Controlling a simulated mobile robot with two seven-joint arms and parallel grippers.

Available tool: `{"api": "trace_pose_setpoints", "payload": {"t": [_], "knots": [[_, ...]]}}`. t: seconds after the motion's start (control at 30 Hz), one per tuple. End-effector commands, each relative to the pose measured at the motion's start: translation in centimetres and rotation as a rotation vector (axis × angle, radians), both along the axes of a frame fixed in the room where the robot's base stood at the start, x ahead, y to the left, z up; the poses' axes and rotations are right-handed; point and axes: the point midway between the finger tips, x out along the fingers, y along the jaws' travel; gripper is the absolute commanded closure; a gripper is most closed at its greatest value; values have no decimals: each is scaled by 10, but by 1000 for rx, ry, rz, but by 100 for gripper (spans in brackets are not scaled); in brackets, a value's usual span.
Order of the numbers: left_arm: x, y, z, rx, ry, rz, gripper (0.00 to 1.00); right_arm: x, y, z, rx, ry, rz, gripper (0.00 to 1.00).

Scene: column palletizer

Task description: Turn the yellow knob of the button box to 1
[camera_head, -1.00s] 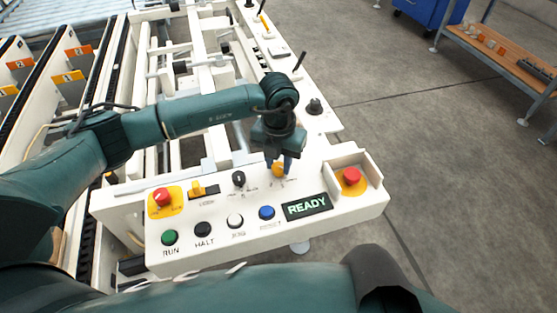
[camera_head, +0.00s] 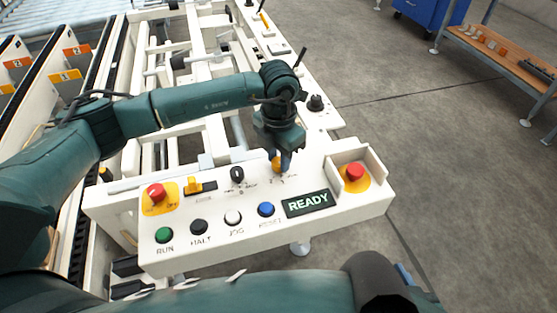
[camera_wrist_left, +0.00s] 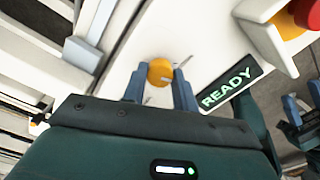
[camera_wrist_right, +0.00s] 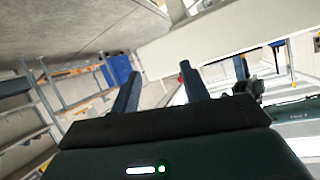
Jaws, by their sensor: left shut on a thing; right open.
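The button box (camera_head: 225,258) is a white console with coloured buttons and a display reading READY (camera_head: 307,203). Its yellow knob (camera_head: 276,163) sits behind the display's left end, partly hidden by my left gripper (camera_head: 283,160). In the left wrist view the yellow knob (camera_wrist_left: 160,71) lies between the fingertips of the left gripper (camera_wrist_left: 160,84), which is shut on it. The scale marks by the knob are too small and covered to read. My right gripper (camera_wrist_right: 158,85) is open and empty in the right wrist view, away from the knob.
A red mushroom button (camera_head: 355,171) stands in a walled guard at the box's right end. A red and yellow switch (camera_head: 156,194), a black knob (camera_head: 237,174) and a blue button (camera_head: 266,209) are nearby. A bench (camera_head: 505,52) stands at the far right on open floor.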

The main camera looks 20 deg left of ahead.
Motion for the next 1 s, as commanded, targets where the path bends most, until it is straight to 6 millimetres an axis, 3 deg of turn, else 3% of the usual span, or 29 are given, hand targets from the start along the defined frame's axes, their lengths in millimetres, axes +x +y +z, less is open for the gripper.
{"api": "trace_pose_setpoints", "payload": {"t": [0.43,1.0], "knots": [[0,0,-1,0,-2,-270,94,-7,-12,3,-10,-66,-26,55],[0,0,1,-1,-1,-327,94,-8,-12,8,-12,-87,-24,55]]}}
